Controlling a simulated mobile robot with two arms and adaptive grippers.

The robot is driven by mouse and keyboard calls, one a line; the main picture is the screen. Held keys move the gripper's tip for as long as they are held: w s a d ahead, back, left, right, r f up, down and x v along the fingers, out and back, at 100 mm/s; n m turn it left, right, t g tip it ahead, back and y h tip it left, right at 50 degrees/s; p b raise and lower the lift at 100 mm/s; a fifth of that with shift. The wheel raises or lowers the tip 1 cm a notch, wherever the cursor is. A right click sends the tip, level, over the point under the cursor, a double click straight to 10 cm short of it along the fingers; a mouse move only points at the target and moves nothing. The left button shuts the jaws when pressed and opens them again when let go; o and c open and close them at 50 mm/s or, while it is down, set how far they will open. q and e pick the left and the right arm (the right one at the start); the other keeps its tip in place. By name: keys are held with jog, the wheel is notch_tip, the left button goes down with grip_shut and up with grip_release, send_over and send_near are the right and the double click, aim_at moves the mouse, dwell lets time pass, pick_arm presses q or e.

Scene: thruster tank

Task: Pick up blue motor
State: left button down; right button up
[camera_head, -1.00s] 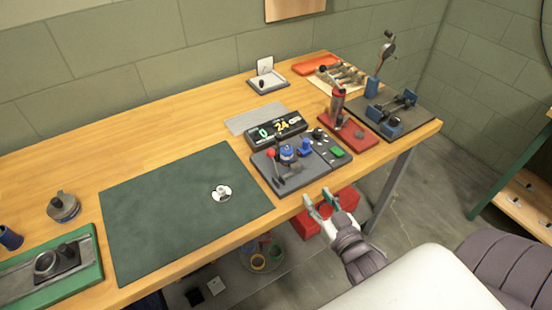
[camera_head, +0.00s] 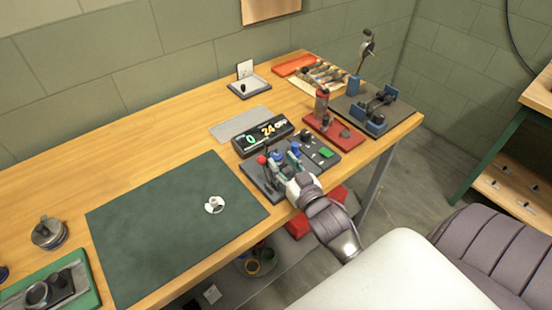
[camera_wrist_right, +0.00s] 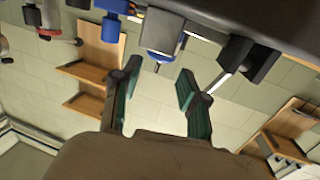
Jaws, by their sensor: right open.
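A blue-topped motor (camera_head: 277,153) sits on the dark test stand (camera_head: 325,161) near the table's front edge, partly hidden by my right gripper. A smaller blue part (camera_head: 295,147) is just right of it. My right gripper (camera_head: 286,163) is over the front of the stand, its teal fingers pointing towards the blue parts. In the right wrist view the fingers (camera_wrist_right: 159,77) are apart with nothing between them. My left gripper is out of view.
A red-knobbed lever (camera_head: 261,160) stands left of the motor. A display box (camera_head: 264,136) is behind the stand, and a red-based press (camera_head: 334,133) is behind right. The green mat (camera_head: 170,230) holds one small white part (camera_head: 214,205) and is otherwise clear.

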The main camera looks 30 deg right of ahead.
aim_at(277, 152)
jog(key=w, duration=0.2)
jog(key=w+p, duration=0.1)
jog(key=w, duration=0.1)
jog(key=shift+d+r, duration=0.2)
jog(key=shift+d, duration=0.15)
jog(key=shift+w+f, duration=0.1)
jog(key=shift+w, duration=0.3)
jog(key=shift+s, duration=0.1)
grip_shut()
